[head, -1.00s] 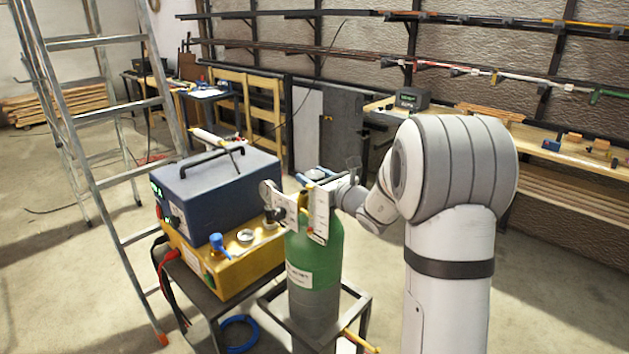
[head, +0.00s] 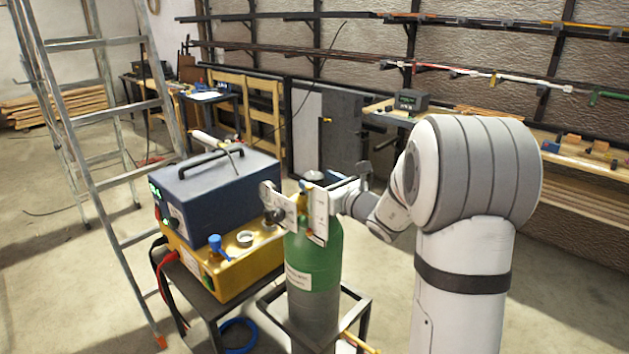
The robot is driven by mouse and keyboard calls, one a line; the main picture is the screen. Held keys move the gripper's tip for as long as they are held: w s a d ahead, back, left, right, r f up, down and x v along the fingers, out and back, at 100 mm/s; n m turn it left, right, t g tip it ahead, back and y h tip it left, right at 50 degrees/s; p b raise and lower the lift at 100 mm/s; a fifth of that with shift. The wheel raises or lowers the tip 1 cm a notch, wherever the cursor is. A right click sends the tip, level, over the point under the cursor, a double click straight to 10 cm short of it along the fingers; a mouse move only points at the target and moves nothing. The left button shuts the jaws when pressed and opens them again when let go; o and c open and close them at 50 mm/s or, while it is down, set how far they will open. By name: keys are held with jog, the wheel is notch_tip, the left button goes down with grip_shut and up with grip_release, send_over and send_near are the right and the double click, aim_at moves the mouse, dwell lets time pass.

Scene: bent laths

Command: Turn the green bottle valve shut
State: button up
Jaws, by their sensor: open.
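The green bottle (head: 318,262) stands upright in a dark metal frame, with a white label and a grey lower part. A bit of brass and a pale round cap (head: 314,177), seemingly its valve, show at its top. My gripper (head: 303,208) is open, its pale plates at the bottle's neck and in front of the valve. The plates hide much of the valve, so I cannot tell whether they touch it. A round grey disc and a dark knob (head: 275,215) show just left of the plates.
A blue box (head: 215,190) with a handle sits on a yellow unit (head: 228,265) close left of the bottle. A ladder (head: 100,150) stands further left. A bench (head: 580,155) and wall racks are behind at right. Open floor lies between.

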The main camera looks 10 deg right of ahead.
aim_at(307, 177)
jog(key=v, duration=0.4)
jog(key=shift+s+d+b, duration=0.15)
jog(key=shift+s+b, duration=0.15)
jog(key=shift+s, duration=0.1)
jog(key=shift+w+r+y+p, duration=0.25)
jog(key=shift+y+p, duration=0.05)
jog(key=shift+p, duration=0.05)
jog(key=w+n+g+y+p, duration=0.2)
jog(key=n+y+p, duration=0.1)
jog(key=shift+w+d+g+y, duration=0.3)
jog(key=shift+d+g, duration=0.1)
jog(key=shift+d+f+n+g+y+p, duration=0.1)
jog(key=shift+f+n+g+y+p, duration=0.15)
jog(key=shift+n+g+y+p, duration=0.4)
jog(key=p+x, duration=0.1)
jog(key=x, duration=0.7)
jog(key=shift+f, duration=0.2)
